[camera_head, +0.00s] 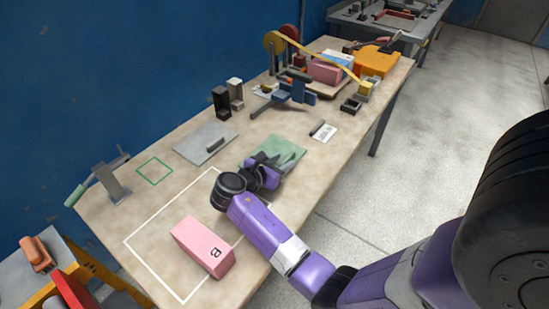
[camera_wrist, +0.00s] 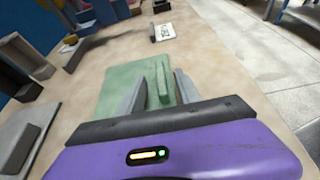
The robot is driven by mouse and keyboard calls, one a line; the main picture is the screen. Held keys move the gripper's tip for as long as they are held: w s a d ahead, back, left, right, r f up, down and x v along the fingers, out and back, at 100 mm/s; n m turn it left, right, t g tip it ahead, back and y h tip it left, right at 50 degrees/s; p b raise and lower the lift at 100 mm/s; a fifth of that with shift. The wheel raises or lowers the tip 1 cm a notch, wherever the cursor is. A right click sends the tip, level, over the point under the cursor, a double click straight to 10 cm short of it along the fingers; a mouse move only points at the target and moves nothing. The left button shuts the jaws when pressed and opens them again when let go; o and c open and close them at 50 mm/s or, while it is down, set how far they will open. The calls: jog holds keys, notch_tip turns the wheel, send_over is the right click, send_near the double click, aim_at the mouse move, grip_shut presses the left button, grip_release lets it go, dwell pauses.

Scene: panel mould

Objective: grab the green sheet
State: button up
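The green sheet (camera_head: 285,148) lies flat on the table, partly hidden by my gripper (camera_head: 268,160) in the head view. In the wrist view the green sheet (camera_wrist: 118,82) has a raised green rib standing on it. My gripper (camera_wrist: 160,77) points at this rib, its two grey fingers apart, one on each side. A gap shows between the rib and the left finger; the right finger is closer to it. I cannot tell whether either finger touches the rib or the sheet.
A grey plate with a handle (camera_head: 205,143) lies left of the sheet. A pink block marked B (camera_head: 203,246) stands within a white outline. A white label card (camera_head: 323,132), a blue clamp (camera_head: 300,88) and dark blocks (camera_head: 222,101) stand behind. The table's right edge is close.

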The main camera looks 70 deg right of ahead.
aim_at(286, 160)
jog(key=shift+x, duration=1.85)
grip_shut()
